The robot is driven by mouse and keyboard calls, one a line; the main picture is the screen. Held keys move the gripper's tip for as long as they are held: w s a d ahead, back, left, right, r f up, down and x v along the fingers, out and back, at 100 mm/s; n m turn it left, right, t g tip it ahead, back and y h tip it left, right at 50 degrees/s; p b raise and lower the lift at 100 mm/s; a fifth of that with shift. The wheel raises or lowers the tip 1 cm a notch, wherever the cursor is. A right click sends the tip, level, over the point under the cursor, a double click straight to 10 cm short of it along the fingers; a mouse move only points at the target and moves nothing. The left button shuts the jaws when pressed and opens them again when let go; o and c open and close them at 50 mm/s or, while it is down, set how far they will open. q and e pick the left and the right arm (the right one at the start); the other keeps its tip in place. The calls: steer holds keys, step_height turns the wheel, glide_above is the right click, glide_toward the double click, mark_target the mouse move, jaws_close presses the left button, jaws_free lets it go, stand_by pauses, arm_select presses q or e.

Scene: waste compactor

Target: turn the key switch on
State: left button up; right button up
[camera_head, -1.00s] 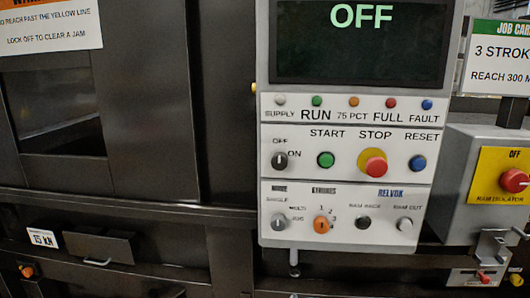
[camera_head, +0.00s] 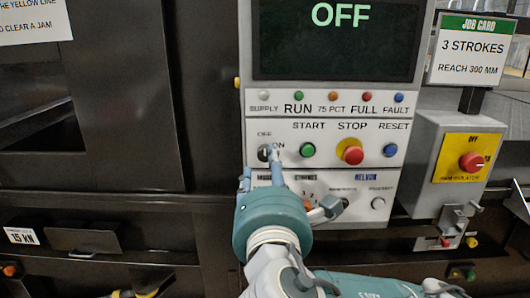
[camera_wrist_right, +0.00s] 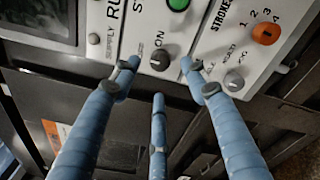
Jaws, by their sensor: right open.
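The key switch (camera_head: 264,153) is a small dark round knob marked OFF and ON, left of the green START button on the white panel. My right gripper (camera_head: 258,166) is in front of it, partly hiding it in the head view. In the right wrist view the key switch (camera_wrist_right: 165,57) lies between the two upper blue fingertips of the open gripper (camera_wrist_right: 161,65). I cannot tell whether any finger touches it. A third finger is below it. The panel display (camera_head: 338,15) reads OFF. My left gripper is not in view.
Close by are the green START button (camera_head: 308,150), the red STOP button (camera_head: 352,154) and the blue RESET button (camera_head: 390,150). The orange strokes knob (camera_wrist_right: 265,33) is on the lower row. A red isolator knob (camera_head: 472,162) is on a box at the right.

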mark_target(265, 156)
steer(key=w+p, duration=0.1)
steer(key=w, duration=0.3)
steer(key=shift+w+r, duration=0.1)
steer(key=shift+w, duration=0.2)
steer(key=shift+w+a+p, duration=0.1)
steer(key=shift+w+p, duration=0.2)
steer(key=shift+w, duration=0.4)
jaws_close()
